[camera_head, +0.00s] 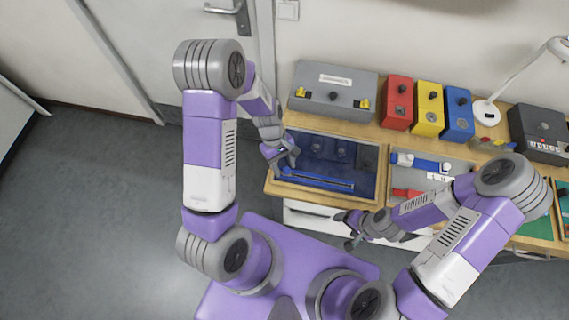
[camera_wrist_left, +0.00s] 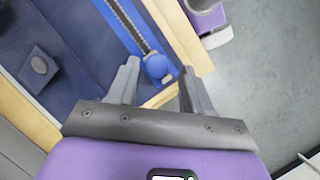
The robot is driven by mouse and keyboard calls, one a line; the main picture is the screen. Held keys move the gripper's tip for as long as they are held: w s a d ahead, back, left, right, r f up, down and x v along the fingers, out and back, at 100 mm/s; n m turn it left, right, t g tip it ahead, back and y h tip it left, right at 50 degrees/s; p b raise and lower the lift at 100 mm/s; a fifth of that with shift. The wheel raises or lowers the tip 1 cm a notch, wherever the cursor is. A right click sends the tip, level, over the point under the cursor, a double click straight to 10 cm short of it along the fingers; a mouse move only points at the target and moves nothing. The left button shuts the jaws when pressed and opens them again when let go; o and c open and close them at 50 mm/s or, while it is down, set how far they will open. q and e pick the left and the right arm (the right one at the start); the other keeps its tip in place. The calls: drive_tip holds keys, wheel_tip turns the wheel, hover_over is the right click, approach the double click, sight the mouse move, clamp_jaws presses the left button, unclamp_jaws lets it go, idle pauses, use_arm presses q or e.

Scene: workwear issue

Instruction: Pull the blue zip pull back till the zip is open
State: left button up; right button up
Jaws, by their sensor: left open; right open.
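The blue zip pull (camera_wrist_left: 157,68) is a rounded blue piece at the near end of a straight zip (camera_wrist_left: 136,27) with a blue border and a dark toothed line. The zip runs along the front of a dark blue fabric panel (camera_head: 325,160) set in a wooden frame. My left gripper (camera_head: 290,158) is at the panel's left end, open and empty. In the left wrist view the pull shows between its fingertips (camera_wrist_left: 160,72), apart from both. My right gripper (camera_head: 350,230) is open and empty in front of the bench.
A wooden-framed tray (camera_head: 436,158) with blue and red items lies right of the panel. Behind stand a grey box (camera_head: 335,90) and red (camera_head: 397,103), yellow (camera_head: 429,108) and blue (camera_head: 459,112) blocks. A white lamp (camera_head: 487,110) stands at the back right. Floor is clear left.

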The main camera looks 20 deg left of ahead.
use_arm(q)
drive_tip(key=shift+d, duration=0.1)
drive_tip(key=shift+r, duration=0.1)
drive_tip(key=v, duration=0.7)
drive_tip(key=shift+p, duration=0.35)
drive_tip(key=shift+w+r, duration=0.1)
